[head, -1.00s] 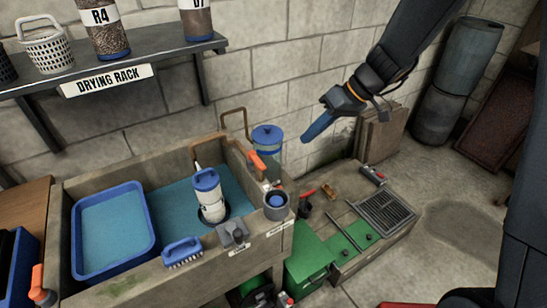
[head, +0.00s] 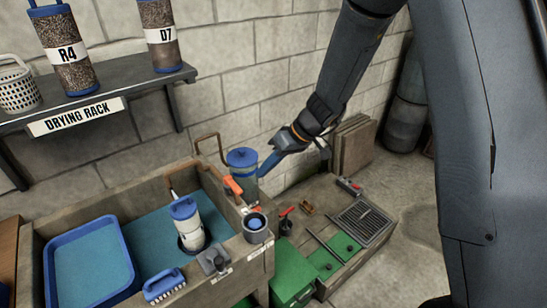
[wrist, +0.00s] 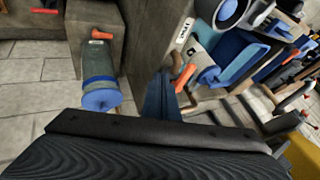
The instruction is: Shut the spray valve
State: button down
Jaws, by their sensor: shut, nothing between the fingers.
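An orange lever handle (head: 233,185), which looks like the spray valve's, stands at the right rim of the stone sink (head: 215,258), beside a copper pipe (head: 208,143). I cannot tell its exact setting. My gripper (head: 264,170) is shut and empty, its blue fingers pointing down and left. The tip is just right of the blue-lidded canister (head: 243,158), near the lever; I cannot tell whether it touches anything. In the wrist view, the blue fingers (wrist: 160,98) are close to an orange lever (wrist: 185,78), with a small gap seeming to show.
A blue tray (head: 90,260), a white filter cartridge with blue cap (head: 186,222) and a brush (head: 164,284) are at the sink. A grey cup (head: 257,232) sits on its right corner. The drying rack shelf (head: 135,88) is above left. A low platform with a grate (head: 363,222) lies right.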

aim_at(233, 185)
jog(key=shift+s+a+f+p, duration=0.35)
jog(key=shift+s+a+p, duration=0.1)
jog(key=shift+a, duration=0.35)
jog(key=shift+s+a+f+p, duration=0.3)
jog(key=shift+a+p, duration=0.15)
jog(key=shift+a, duration=0.35)
jog(key=shift+s+a+f+p, duration=0.35)
jog(key=shift+s+a+p, duration=0.1)
jog(key=shift+a, duration=0.35)
